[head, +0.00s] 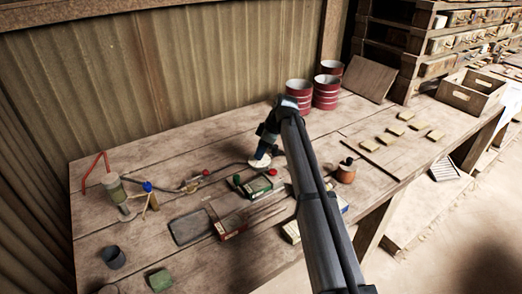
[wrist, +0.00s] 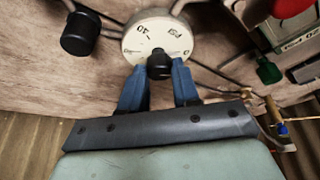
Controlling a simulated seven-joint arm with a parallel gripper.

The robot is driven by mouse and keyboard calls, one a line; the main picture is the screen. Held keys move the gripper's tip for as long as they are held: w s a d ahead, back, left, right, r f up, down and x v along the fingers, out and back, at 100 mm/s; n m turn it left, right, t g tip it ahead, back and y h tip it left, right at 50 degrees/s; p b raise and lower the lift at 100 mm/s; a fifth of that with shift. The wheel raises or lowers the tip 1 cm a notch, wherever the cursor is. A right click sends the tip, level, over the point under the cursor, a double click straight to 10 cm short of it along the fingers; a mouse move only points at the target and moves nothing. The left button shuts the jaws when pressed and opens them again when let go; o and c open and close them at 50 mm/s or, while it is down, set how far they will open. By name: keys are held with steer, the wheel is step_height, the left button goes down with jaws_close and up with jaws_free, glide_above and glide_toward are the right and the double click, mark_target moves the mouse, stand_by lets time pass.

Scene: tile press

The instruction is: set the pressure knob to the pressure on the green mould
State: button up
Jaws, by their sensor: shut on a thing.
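The pressure knob is a small black knob (wrist: 160,67) at the middle of a round white dial (wrist: 140,42). My gripper (wrist: 161,78) is shut on it, one blue finger on each side. In the head view the dial (head: 257,163) lies under my gripper (head: 264,152), which hides the knob. A green-fronted mould (head: 258,187) sits just in front of the dial; its marking is too small to read there. It shows partly in the wrist view (wrist: 300,32), print unreadable.
A green-topped handle (head: 237,180) and a red one (head: 272,172) stand close by the green mould. Red-striped tins (head: 298,93) stand behind. Tan tiles (head: 397,129) lie to the right.

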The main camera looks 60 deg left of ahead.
jaws_close()
steer(key=m, duration=0.2)
steer(key=m+t+y, duration=0.1)
steer(key=m, duration=0.1)
steer(key=shift+s+d+m+t, duration=0.15)
steer(key=shift+m+t, duration=0.15)
steer(key=shift+m, duration=0.1)
steer(key=m+t, duration=0.1)
steer(key=m, duration=0.2)
steer(key=shift+s+m, duration=0.1)
steer(key=shift+m, duration=0.3)
steer(key=m+t, duration=0.1)
steer(key=m, duration=0.2)
steer(key=shift+s+m+t, duration=0.1)
steer(key=shift+m+t, duration=0.2)
steer(key=shift+t, duration=0.1)
steer(key=m+t, duration=0.1)
steer(key=m, duration=0.2)
steer(key=m+t+h, duration=0.1)
steer(key=m, duration=0.2)
steer(key=shift+s+a, duration=0.1)
steer(key=shift+a, duration=0.1)
steer(key=m+h, duration=0.1)
steer(key=m, duration=0.1)
steer(key=m+t+h, duration=0.1)
steer(key=m, duration=0.2)
steer(key=shift+a+m, duration=0.1)
steer(key=shift+m, duration=0.2)
